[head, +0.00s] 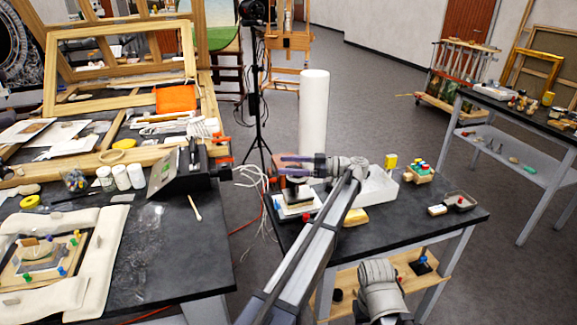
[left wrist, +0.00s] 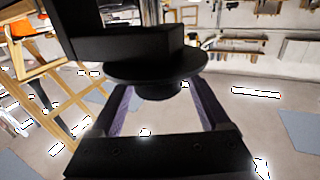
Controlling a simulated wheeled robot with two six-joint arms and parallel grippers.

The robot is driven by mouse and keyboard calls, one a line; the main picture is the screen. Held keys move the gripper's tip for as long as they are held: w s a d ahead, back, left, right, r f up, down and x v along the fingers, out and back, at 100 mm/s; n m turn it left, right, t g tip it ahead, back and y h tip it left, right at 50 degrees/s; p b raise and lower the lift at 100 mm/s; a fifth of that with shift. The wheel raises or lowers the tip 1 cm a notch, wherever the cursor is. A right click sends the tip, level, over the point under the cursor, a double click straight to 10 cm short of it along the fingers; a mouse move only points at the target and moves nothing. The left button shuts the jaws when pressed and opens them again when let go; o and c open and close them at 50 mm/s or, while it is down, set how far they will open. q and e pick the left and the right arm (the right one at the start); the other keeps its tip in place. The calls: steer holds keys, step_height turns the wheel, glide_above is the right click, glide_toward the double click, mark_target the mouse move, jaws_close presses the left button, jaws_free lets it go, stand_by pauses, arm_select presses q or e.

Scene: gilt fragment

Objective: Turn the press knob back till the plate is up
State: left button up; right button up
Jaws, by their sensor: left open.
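My left gripper (head: 284,165) reaches over the small black table, its purple fingers pointing left and apart. In the left wrist view the open fingers (left wrist: 165,98) reach toward a round black disc (left wrist: 150,76) beneath a black block, possibly the press knob. The disc lies across the space at the fingertips; I cannot tell whether they touch it. My right gripper is not in view.
A tall white roll (head: 313,110) rises behind. A cluttered dark workbench (head: 190,265) is at left, across a floor gap.

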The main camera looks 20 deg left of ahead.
arm_select(q)
step_height(320, 180, up, 8)
steer(key=p, duration=0.7)
